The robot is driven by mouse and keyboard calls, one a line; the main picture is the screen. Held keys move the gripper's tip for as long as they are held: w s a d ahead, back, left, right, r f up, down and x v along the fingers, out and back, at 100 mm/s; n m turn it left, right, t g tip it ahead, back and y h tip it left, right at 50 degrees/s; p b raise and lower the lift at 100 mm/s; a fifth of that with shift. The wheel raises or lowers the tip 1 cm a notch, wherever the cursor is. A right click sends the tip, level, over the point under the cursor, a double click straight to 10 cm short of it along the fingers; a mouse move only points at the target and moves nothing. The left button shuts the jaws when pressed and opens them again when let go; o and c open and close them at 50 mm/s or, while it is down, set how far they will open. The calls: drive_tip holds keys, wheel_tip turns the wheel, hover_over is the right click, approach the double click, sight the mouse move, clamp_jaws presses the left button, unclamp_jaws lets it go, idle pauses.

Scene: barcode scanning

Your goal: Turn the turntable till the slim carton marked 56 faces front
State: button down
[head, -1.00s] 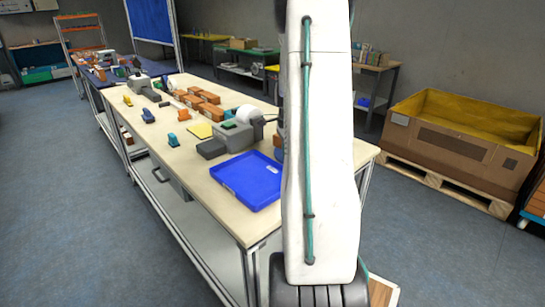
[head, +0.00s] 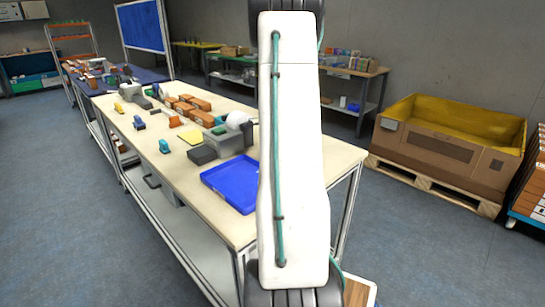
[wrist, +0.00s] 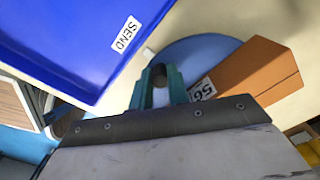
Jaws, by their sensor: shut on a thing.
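The turntable is a round blue disc (wrist: 200,50) in the wrist view, partly covered by my gripper and the carton. The slim orange-brown carton (wrist: 255,72) lies on its right side. Its white label reads 56 (wrist: 203,90), upside down in the picture, on the end towards my gripper. My gripper's teal fingers (wrist: 160,84) are over the disc, shut on a small dark round-topped peg (wrist: 158,71). I cannot tell exactly how the peg joins the disc. In the head view my arm hides the gripper, turntable and carton.
A blue tray (wrist: 60,45) labelled SEND lies left of my gripper; it also shows on the light table (head: 235,183). A grey device (head: 222,140) and several orange boxes (head: 187,107) stand farther along. A large brown crate (head: 440,145) stands on the floor at right.

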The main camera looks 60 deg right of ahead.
drive_tip(key=c, duration=1.3)
unclamp_jaws()
drive_tip(key=shift+c, duration=0.2)
wheel_tip(320, 180, up, 8)
drive_tip(key=shift+f, duration=0.1)
drive_tip(key=shift+s+a+f+n, duration=0.15)
drive_tip(key=shift+a+n, duration=0.15)
drive_tip(key=shift+n, duration=0.6)
drive_tip(key=a+r+n+g, duration=0.1)
drive_tip(key=a+r+n, duration=0.2)
drive_tip(key=a+n, duration=0.8)
drive_tip(key=a+r+n, duration=0.3)
drive_tip(key=a+n, duration=0.2)
drive_tip(key=a, duration=1.3)
drive_tip(key=s+a+r+n+t, duration=0.1)
drive_tip(key=s+a+n, duration=0.3)
drive_tip(key=a, duration=0.6)
drive_tip(key=s+a+r+n+t, duration=0.1)
drive_tip(key=s+a+n, duration=0.4)
drive_tip(key=a, duration=0.6)
drive_tip(key=shift+s+a+r+n, duration=0.15)
drive_tip(key=shift+s+r+n, duration=0.15)
drive_tip(key=shift+r+n, duration=0.65)
